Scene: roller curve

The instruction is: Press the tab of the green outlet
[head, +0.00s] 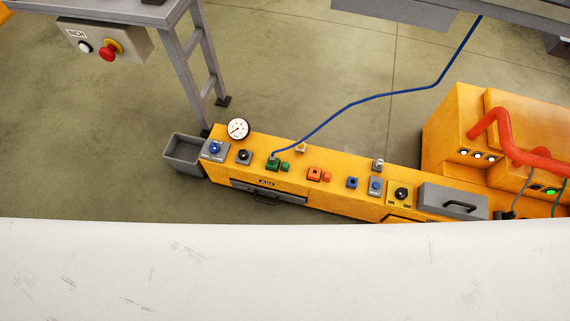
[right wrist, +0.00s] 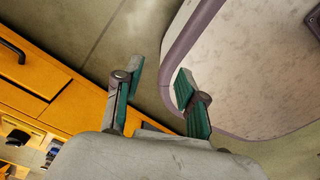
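The green outlet (head: 272,163) sits on top of the long yellow console in the head view. The end of a blue hose (head: 383,93) stands in it. Its small green tab (head: 285,167) is just to its right. Whether the tab is up or pressed is too small to tell. My right gripper (right wrist: 158,72) shows only in the right wrist view; its two green-padded fingers are apart with nothing between them. The yellow console's side shows to its left there; the green outlet is not visible in that view. My left gripper is in neither view.
The yellow console (head: 225,172) also carries an orange outlet (head: 314,174), a round gauge (head: 238,129), knobs and blue buttons. A grey bin (head: 183,151) stands at its left end. A yellow machine with red pipe (head: 495,125) rises at right.

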